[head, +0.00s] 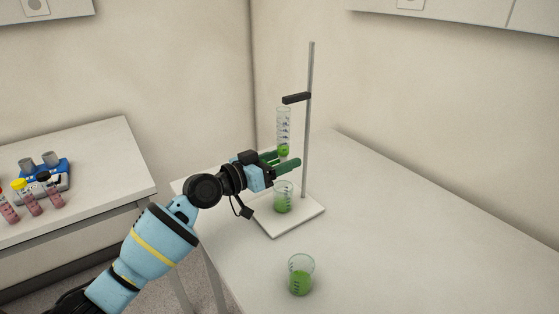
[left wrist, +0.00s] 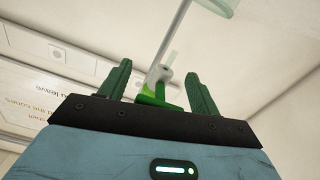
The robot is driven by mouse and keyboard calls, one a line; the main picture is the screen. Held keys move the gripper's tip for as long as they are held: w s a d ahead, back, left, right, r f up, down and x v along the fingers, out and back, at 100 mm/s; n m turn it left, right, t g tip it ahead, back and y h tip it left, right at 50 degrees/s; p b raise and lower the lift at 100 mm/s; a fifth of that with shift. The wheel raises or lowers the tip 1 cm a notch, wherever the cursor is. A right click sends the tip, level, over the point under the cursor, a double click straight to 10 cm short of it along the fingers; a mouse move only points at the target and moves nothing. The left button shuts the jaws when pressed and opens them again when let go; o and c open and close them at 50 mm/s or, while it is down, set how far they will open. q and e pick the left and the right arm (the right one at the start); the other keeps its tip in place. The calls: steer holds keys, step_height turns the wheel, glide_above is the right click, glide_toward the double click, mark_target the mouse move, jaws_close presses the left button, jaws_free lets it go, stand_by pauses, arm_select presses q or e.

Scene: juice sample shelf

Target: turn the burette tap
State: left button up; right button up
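The burette (head: 283,125) is a clear graduated tube with green liquid at its lower end, held on a stand rod (head: 309,120) by a black clamp (head: 296,98). My left gripper (head: 283,161) is at the burette's lower end, above a beaker of green liquid (head: 283,198). In the left wrist view, my left gripper (left wrist: 157,85) has its two green fingers apart. A green tap (left wrist: 156,97) shows between them, with a gap on each side. In the head view the tap is hidden by the gripper. My right gripper is not in view.
The white stand base (head: 275,226) is on the table (head: 385,220). A second beaker of green liquid (head: 300,275) is near the front. The table's right side is clear. A side bench (head: 100,160) at left holds capped tubes (head: 28,198) and a blue device (head: 45,172).

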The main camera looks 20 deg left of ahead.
arm_select(q)
steer(key=b+v, duration=0.1)
steer(key=v, duration=0.6)
steer(key=shift+s+a, duration=0.25)
steer(key=shift+s, duration=0.1)
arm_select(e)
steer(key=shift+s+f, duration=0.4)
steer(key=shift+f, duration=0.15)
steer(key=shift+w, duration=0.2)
